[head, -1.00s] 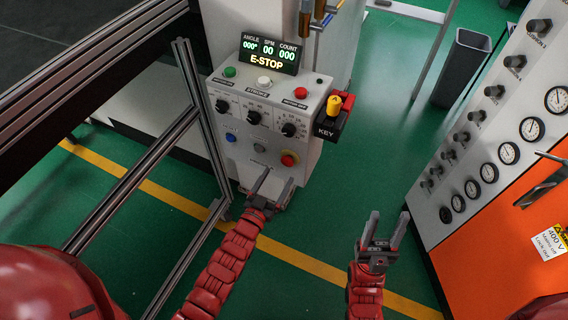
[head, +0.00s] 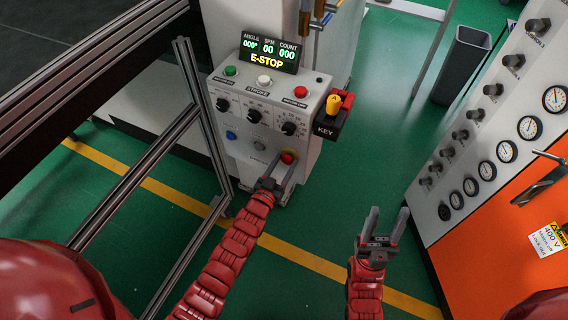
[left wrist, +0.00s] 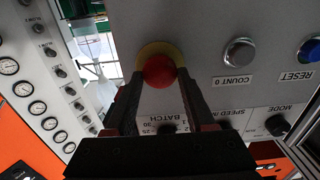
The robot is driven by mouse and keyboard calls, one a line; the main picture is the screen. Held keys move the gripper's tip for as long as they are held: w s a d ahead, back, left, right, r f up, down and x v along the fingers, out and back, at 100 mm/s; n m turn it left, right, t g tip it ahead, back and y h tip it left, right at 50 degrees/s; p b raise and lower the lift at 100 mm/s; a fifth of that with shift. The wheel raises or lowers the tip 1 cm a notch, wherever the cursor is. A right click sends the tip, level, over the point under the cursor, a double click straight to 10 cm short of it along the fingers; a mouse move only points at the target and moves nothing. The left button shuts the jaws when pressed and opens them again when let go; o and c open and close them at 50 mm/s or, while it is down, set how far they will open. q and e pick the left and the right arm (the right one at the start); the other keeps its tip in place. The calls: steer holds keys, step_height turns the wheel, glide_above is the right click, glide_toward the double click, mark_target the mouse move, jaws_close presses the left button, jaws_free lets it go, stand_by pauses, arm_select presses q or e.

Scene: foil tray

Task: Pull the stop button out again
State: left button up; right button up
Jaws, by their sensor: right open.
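The stop button (head: 288,157) is a red mushroom head on a yellow ring, low on the right of the grey control panel's front. It also shows in the left wrist view (left wrist: 160,71). The display above (head: 270,53) reads E-STOP. My left gripper (head: 281,168) is open, with its fingertips at the button. In the left wrist view its two fingers (left wrist: 157,85) reach up on either side of the red head; whether they touch it I cannot tell. My right gripper (head: 385,226) is open and empty over the green floor, well right of the panel.
A red button (head: 301,91) and dark knobs (head: 289,128) sit above the stop button. A metal frame stands to the left. An orange cabinet with gauges (head: 507,151) stands right.

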arm_select(q)
jaws_close()
steer(key=shift+s+a+f+b, duration=0.15)
steer(key=shift+s+f+b, duration=0.1)
steer(key=shift+s+b, duration=0.1)
steer(key=shift+s+r, duration=0.1)
steer(key=shift+s, duration=0.1)
steer(key=shift+r, duration=0.1)
steer(key=o, duration=0.7)
jaws_free()
steer(key=shift+s+a, duration=0.1)
steer(key=shift+o, duration=0.2)
